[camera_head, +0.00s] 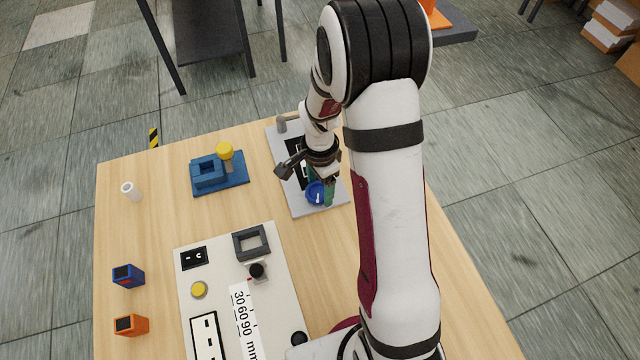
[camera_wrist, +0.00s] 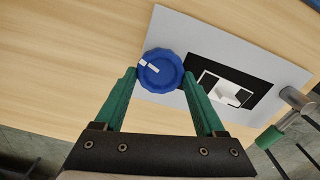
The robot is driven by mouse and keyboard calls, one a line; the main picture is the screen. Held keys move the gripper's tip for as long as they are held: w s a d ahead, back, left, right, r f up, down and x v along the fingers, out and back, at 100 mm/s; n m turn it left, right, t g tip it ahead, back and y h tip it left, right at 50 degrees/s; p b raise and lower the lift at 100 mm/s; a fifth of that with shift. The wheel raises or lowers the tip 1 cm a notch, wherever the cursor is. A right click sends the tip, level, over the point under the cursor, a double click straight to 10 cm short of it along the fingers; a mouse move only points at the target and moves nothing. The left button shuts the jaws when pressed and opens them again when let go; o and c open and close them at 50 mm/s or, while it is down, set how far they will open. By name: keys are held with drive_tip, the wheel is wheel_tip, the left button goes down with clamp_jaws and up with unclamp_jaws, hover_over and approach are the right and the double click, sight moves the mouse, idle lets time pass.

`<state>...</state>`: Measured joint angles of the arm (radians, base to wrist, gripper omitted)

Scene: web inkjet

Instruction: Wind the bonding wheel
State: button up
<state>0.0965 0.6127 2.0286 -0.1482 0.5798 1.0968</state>
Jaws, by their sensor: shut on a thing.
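The bonding wheel is a blue scalloped knob (camera_wrist: 161,74) with a white mark, standing on a grey plate (camera_wrist: 163,22). In the wrist view the mark points to the left and slightly up. In the head view the blue wheel (camera_head: 314,193) is at the front of the grey plate (camera_head: 291,207), partly hidden by my gripper. My gripper (camera_wrist: 162,76) has green fingers, one on each side of the wheel, and is shut on it. In the head view my gripper (camera_head: 318,192) is over the plate's front end.
The grey plate also carries a black panel with a white part (camera_wrist: 230,92) and a grey post with a handle (camera_wrist: 293,104). A blue fixture with a yellow knob (camera_head: 207,174) stands left of it. A white panel (camera_head: 222,290), blue box (camera_head: 128,276), orange box (camera_head: 131,325) and white cylinder (camera_head: 132,191) are on the table.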

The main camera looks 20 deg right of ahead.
drive_tip(key=n, duration=0.5)
drive_tip(key=shift+w+n, duration=0.1)
drive_tip(key=shift+n, duration=0.2)
drive_tip(key=n, duration=0.5)
drive_tip(key=shift+w+a, duration=0.1)
drive_tip(key=n, duration=0.5)
drive_tip(key=shift+a+n, duration=0.15)
drive_tip(key=shift+n, duration=2.55)
drive_tip(key=o, duration=1.3)
drive_tip(key=shift+o, duration=0.2)
